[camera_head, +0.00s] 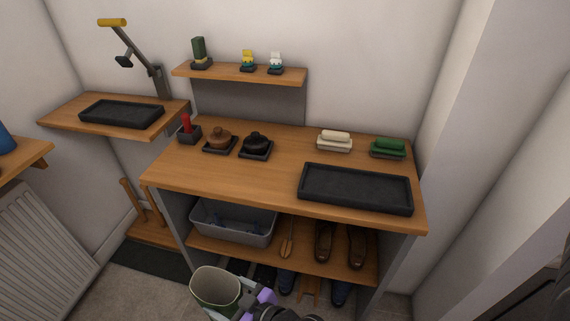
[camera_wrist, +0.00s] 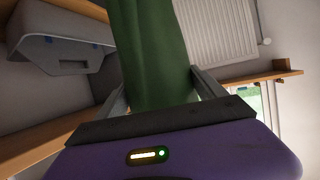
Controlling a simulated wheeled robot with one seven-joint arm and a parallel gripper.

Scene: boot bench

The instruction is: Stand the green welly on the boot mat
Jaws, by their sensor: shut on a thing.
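The green welly (camera_head: 215,290) is at the bottom of the head view, its open top with pale lining facing up. Its foot is out of view below the frame. My gripper (camera_head: 250,300) is at the welly's right side, shut on its shaft. In the wrist view the green shaft of the welly (camera_wrist: 150,45) runs up between the two fingers of my gripper (camera_wrist: 160,92). A dark flat mat (camera_head: 150,260) lies on the floor left of the bench, behind the welly; it looks like the boot mat, and its near part is partly hidden.
The wooden bench (camera_head: 230,180) carries a large black tray (camera_head: 330,203), brushes and polish tins. Its lower shelf holds a grey bin (camera_head: 235,233), a trowel and brown shoes (camera_head: 323,245). Blue boots stand below. A radiator (camera_head: 40,240) is at left. A wall-side table carries another black tray (camera_head: 122,113).

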